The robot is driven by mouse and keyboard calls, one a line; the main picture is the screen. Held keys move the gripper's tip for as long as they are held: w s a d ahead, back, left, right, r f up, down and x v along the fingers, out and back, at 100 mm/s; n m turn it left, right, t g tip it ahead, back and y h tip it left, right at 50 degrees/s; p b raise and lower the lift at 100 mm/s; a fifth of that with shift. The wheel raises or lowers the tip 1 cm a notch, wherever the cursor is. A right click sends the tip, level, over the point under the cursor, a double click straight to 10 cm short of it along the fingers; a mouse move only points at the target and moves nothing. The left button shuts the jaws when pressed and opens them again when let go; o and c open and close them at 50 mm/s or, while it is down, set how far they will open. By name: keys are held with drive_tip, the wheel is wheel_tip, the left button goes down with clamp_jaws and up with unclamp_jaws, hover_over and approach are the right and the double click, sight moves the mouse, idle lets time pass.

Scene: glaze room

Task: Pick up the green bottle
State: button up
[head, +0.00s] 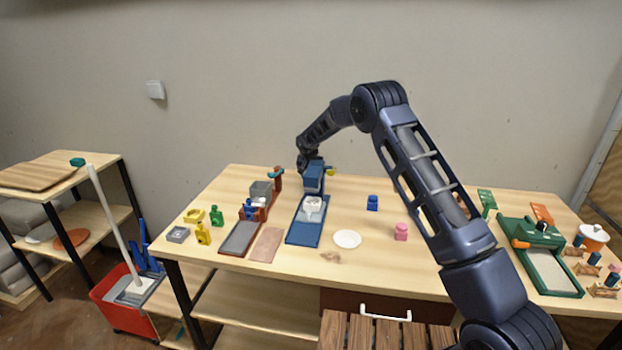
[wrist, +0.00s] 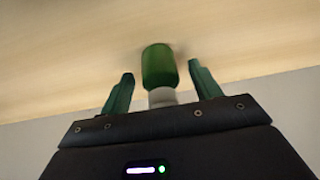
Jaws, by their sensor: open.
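In the wrist view a green bottle (wrist: 159,64), a green cylinder with a pale grey neck (wrist: 162,97), stands out against the light wood. Its neck points toward my gripper (wrist: 160,71). The gripper's two green fingers are apart, one on each side of the bottle, with a visible gap to both. In the head view my arm reaches to the back of the table, and its end is partly hidden behind the blue press (head: 314,178). I cannot make out this bottle there. A small green jar (head: 216,216) stands at the table's left.
A brown-red press (head: 264,196) stands left of the blue one. A white disc (head: 347,239), a blue jar (head: 372,203) and a pink jar (head: 401,232) lie to the right. A green roller machine (head: 538,240) is at the far right. The wall is close behind.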

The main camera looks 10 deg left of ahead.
drive_tip(key=shift+w+f, duration=0.15)
drive_tip(key=shift+f, duration=0.15)
drive_tip(key=c, duration=1.1)
drive_tip(key=shift+r, duration=0.15)
